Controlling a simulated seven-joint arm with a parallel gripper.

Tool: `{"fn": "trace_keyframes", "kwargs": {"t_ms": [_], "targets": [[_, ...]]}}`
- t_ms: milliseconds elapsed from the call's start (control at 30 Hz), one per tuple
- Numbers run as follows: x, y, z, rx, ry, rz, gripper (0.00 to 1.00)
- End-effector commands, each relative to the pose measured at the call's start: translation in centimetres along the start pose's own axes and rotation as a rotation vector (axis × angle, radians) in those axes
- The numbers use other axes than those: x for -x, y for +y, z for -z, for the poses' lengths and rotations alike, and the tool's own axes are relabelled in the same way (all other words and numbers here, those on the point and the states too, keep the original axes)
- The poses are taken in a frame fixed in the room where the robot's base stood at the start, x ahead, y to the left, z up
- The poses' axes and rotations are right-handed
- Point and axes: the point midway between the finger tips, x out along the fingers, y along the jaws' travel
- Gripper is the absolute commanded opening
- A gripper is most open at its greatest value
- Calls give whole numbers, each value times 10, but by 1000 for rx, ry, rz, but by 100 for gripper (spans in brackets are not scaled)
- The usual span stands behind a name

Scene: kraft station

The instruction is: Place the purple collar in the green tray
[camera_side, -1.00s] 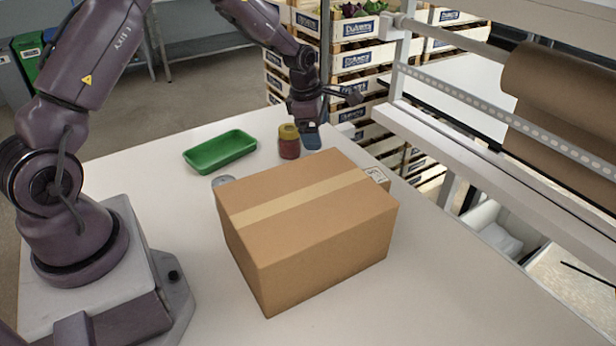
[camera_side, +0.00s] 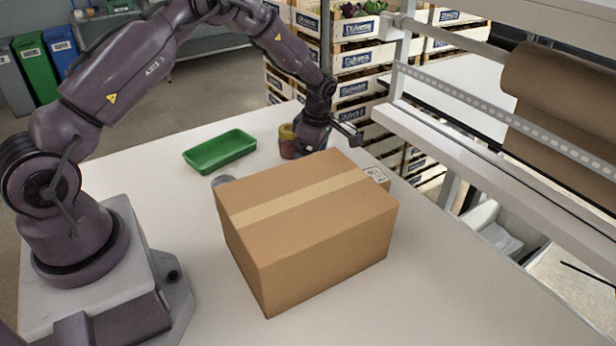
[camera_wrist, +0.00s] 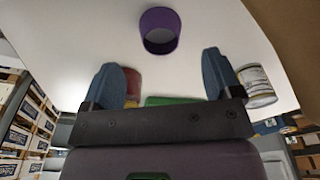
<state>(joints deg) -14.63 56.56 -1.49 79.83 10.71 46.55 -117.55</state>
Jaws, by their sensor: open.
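The purple collar (camera_wrist: 160,42) shows in the wrist view as an open ring on the white table, ahead of the fingertips and roughly centred between them. It is hidden in the side view. My gripper (camera_wrist: 161,60) is open, its two blue fingers apart with nothing between them. In the side view my gripper (camera_side: 312,138) is low behind the cardboard box, its fingertips hidden. The green tray (camera_side: 220,152) is empty on the table, left of my gripper; a strip of it (camera_wrist: 170,101) shows between the fingers in the wrist view.
The large cardboard box (camera_side: 310,230) stands in front of my gripper. A red and yellow can (camera_side: 286,142) is just left of my gripper. A silver-topped can (camera_side: 223,181) sits by the box's left corner, its side visible in the wrist view (camera_wrist: 257,86). The table's near right is clear.

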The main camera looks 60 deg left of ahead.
Motion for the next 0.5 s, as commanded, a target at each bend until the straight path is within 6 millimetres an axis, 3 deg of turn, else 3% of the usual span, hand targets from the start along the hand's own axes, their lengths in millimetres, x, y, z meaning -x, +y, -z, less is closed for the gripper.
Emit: {"fn": "trace_keyframes", "kwargs": {"t_ms": [200,500], "targets": [[-16,0,1,0,0,1,84],[-57,-1,2,0,0,1,84]]}}
